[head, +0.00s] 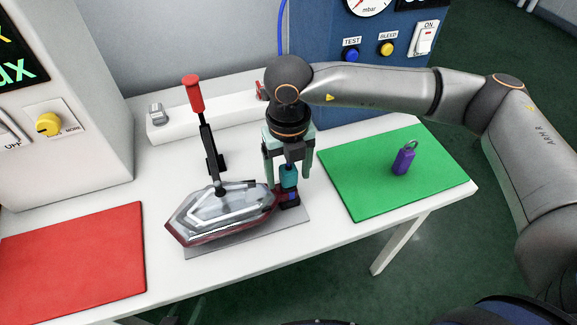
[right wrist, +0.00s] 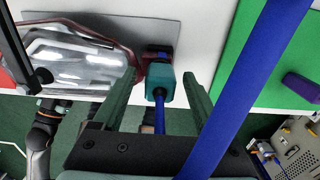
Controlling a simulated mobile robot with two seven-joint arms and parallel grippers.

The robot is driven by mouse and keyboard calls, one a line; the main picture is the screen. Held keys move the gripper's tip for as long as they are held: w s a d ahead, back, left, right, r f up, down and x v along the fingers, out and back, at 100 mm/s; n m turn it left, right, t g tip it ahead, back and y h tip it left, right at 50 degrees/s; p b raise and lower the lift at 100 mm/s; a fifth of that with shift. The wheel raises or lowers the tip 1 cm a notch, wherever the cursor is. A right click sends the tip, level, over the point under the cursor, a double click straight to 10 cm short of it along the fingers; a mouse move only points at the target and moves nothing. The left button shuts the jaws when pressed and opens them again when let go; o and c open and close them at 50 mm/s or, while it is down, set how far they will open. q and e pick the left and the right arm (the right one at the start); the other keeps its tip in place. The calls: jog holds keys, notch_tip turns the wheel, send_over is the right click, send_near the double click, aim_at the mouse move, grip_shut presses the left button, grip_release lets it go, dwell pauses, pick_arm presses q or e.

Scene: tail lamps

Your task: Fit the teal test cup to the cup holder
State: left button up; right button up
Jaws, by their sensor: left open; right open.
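The teal test cup (head: 288,176) stands upright at the right end of the lamp, on or just above a dark block (head: 290,200) with blue on it. The blue hose runs from the cup. The cup also shows in the right wrist view (right wrist: 160,88). My right gripper (head: 289,178) is open, pointing down, with one finger on each side of the cup and a gap to both. I cannot tell for certain which part is the cup holder; a small grey bracket (head: 156,113) sits on the white rail behind. My left gripper is not identifiable in view.
A clear tail lamp (head: 225,210) lies on a grey plate under a red-handled clamp (head: 194,95). A purple tagged object (head: 403,160) stands on the green mat (head: 360,190). A red mat (head: 75,262) lies left, empty. The blue hose (right wrist: 250,90) crosses close beside my right gripper.

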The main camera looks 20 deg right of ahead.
grip_shut()
dwell(1.0)
